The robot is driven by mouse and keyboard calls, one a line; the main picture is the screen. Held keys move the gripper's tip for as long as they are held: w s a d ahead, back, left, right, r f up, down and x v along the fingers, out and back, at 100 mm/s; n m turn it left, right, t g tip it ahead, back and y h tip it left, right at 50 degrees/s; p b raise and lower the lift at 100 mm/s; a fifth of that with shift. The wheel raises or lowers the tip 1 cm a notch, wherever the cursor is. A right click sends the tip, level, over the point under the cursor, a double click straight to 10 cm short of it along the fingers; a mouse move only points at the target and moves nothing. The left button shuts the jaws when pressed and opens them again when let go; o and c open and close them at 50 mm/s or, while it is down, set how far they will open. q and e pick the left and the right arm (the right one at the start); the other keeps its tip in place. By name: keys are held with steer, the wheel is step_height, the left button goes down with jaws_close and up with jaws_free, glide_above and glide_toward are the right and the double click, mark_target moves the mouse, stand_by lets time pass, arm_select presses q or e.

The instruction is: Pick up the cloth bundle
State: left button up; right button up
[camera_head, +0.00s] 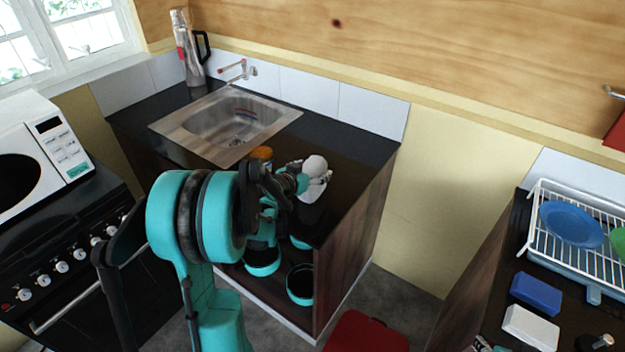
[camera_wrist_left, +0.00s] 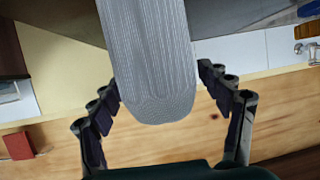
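The cloth bundle (camera_head: 315,166) is pale and rounded, and it is at the front right part of the dark counter beside the sink. In the left wrist view it is a grey ribbed roll (camera_wrist_left: 155,65) with a rounded end, lying between the two fingers. My left gripper (camera_wrist_left: 160,88) has its fingers apart, one on each side of the bundle. The fingertips are close to its sides; I cannot tell if they touch. In the head view my left gripper (camera_head: 290,180) is at the bundle's left side, partly hidden by my own arm. My right gripper is not in view.
A steel sink (camera_head: 228,122) and a flask (camera_head: 188,50) are on the counter to the left. An orange-lidded jar (camera_head: 262,153) stands close to my left gripper. A dish rack (camera_head: 575,250), a blue block (camera_head: 536,293) and a white block (camera_head: 530,327) are at the right.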

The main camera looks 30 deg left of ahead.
mark_target(316, 163)
arm_select(q)
steer(key=c, duration=0.9)
steer(key=shift+r+p, duration=0.35)
steer(key=shift+r, duration=0.25)
steer(key=r+p, duration=0.1)
steer(key=r, duration=0.1)
steer(key=d+r, duration=0.1)
steer(key=shift+r+p, duration=0.35)
steer(key=d+r+p, duration=0.1)
steer(key=d+r, duration=0.1)
steer(key=d, duration=0.1)
steer(key=d+r+p, duration=0.1)
steer(key=d+r, duration=0.1)
steer(key=d, duration=0.2)
steer(key=d+r+p, duration=0.1)
steer(key=d+r, duration=0.1)
steer(key=d, duration=0.1)
steer(key=shift+w+d, duration=0.35)
steer(key=shift+w, duration=0.05)
